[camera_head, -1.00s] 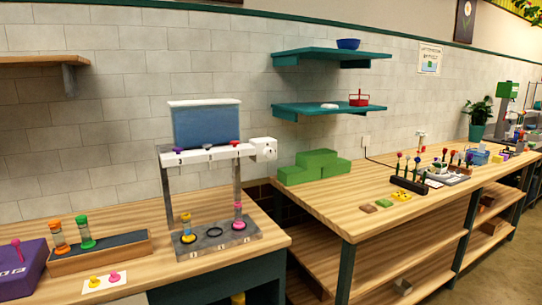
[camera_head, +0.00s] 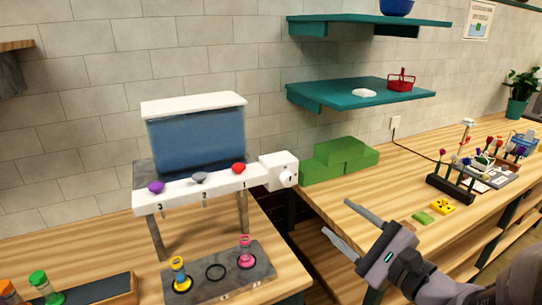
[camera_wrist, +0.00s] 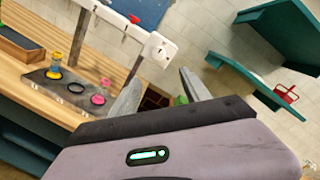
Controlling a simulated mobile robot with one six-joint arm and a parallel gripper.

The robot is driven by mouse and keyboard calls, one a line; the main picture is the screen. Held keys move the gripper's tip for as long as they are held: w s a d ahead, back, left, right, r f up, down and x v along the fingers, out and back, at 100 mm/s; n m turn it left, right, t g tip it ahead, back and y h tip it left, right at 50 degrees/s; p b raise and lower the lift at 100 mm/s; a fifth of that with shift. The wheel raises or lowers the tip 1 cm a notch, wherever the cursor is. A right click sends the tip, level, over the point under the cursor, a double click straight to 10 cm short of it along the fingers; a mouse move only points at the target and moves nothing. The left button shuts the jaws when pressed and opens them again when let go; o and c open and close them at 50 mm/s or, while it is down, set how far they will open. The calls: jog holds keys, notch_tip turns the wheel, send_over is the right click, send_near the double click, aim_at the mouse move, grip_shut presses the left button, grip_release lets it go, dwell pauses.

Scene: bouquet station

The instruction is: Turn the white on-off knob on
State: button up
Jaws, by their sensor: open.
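The white on-off knob (camera_head: 287,179) sits on the front of a white box (camera_head: 270,163) at the right end of the dispenser's white bar. The knob also shows in the wrist view (camera_wrist: 162,51), beyond my fingertips. My gripper (camera_head: 343,222) is open and empty, to the right of and below the knob in the head view and apart from it. In the wrist view its two fingers (camera_wrist: 158,88) point up toward the white box. The blue tank (camera_head: 197,140) stands above the bar, which carries purple, grey and red knobs marked 3, 2 and 1.
A grey base plate (camera_head: 220,275) below the bar holds a yellow vial (camera_head: 180,274), an empty ring and a pink vial (camera_head: 246,252). Green blocks (camera_head: 340,160) lie on the right bench. Teal shelves (camera_head: 360,93) hang above it. A gap separates the two benches.

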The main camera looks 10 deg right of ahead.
aim_at(290, 181)
jog(key=x, duration=1.6)
jog(key=shift+w+a+r, duration=0.1)
jog(key=shift+a+r, duration=0.05)
jog(key=shift+a, duration=0.25)
grip_shut()
